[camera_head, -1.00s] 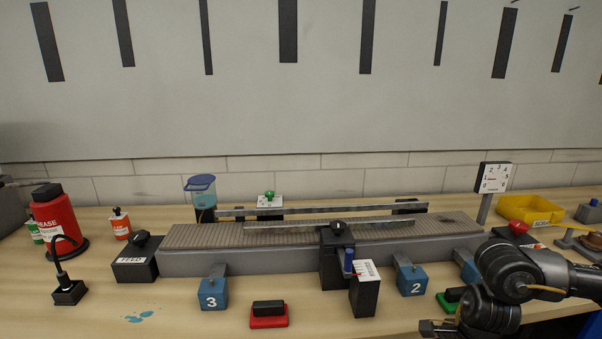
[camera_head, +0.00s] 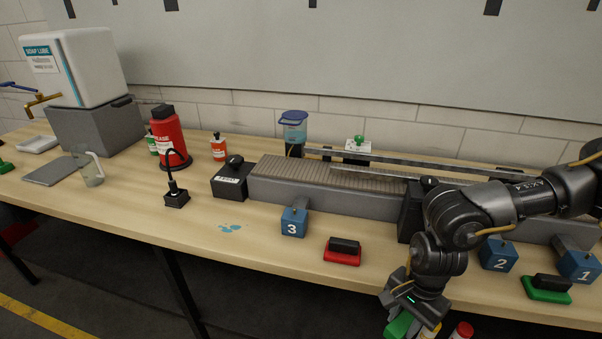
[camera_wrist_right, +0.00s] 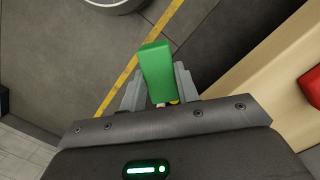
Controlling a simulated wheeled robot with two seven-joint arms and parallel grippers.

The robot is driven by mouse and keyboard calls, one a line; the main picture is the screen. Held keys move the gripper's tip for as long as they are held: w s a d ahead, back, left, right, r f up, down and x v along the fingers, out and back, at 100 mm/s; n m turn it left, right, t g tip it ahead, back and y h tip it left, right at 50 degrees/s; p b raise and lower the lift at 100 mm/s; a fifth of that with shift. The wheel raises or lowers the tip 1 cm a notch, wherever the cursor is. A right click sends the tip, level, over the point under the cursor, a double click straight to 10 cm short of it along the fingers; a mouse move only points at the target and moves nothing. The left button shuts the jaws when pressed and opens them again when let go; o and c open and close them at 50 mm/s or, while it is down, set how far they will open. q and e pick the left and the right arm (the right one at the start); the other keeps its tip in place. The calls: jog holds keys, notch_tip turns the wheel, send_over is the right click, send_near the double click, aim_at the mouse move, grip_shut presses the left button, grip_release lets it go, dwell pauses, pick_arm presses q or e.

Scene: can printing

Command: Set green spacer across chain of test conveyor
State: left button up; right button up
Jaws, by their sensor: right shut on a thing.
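The green spacer (camera_head: 398,325) is a plain block. It also shows upright in the picture in the right wrist view (camera_wrist_right: 157,70). My right gripper (camera_head: 408,312) is shut on it, with one grey finger on each side in the wrist view (camera_wrist_right: 158,88). It holds the block beyond the table's front edge, with floor behind it. The test conveyor (camera_head: 325,198) stands on the table with its ribbed chain (camera_head: 300,171) on top. Two metal rails run along the chain. My right arm hides much of the conveyor's right part. My left gripper is not in view.
Blue blocks numbered 3 (camera_head: 294,222), 2 (camera_head: 499,256) and 1 (camera_head: 579,266) stand along the conveyor's front. A red-based block (camera_head: 342,252) and a green-based one (camera_head: 547,289) sit nearer the edge. The chain's left end is uncovered.

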jog(key=w+a+r, duration=0.1)
jog(key=w+r, duration=0.4)
jog(key=r, duration=0.1)
jog(key=shift+a+r+n, duration=0.15)
jog(key=shift+r+n, duration=0.2)
jog(key=shift+n, duration=0.05)
